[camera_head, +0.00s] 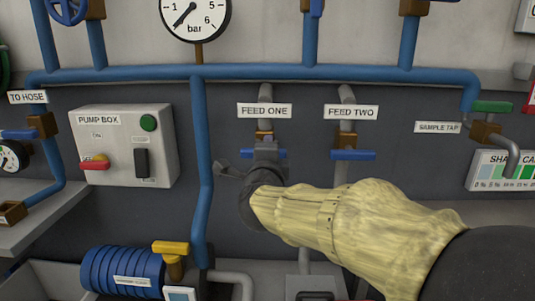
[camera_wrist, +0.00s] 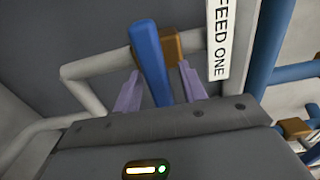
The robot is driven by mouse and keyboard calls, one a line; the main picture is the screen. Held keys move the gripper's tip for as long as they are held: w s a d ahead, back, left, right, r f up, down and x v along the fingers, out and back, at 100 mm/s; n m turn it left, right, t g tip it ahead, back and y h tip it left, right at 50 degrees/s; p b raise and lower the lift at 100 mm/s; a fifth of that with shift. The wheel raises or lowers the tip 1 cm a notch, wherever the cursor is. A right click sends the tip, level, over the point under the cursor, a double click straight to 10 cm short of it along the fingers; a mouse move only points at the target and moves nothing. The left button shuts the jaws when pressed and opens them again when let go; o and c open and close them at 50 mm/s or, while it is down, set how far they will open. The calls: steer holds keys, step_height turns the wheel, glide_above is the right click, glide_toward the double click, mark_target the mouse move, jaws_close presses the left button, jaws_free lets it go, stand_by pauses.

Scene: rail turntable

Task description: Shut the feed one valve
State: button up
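The feed one valve (camera_wrist: 150,58) has a blue lever handle on a brass body, under the FEED ONE label (camera_head: 264,110). In the head view, blue shows on both sides of my gripper, so the handle looks level, across the upright pipe. My gripper (camera_head: 265,152) is at the valve and hides the middle of the handle. In the wrist view, the blue handle lies between my two purple fingertips (camera_wrist: 159,88), with a gap on each side. My gripper is open around the handle; I see no clear contact.
The feed two valve (camera_head: 353,155), with a level blue handle, is close on the right. The pump box (camera_head: 128,145) is on the left. A blue vertical pipe (camera_head: 200,165) runs just left of my gripper. A blue motor (camera_head: 122,272) and yellow valve handle (camera_head: 171,248) are below.

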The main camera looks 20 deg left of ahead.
steer(key=v, duration=1.7)
steer(key=shift+s+d+p, duration=0.15)
steer(key=shift+s+p, duration=0.05)
steer(key=shift+p, duration=0.15)
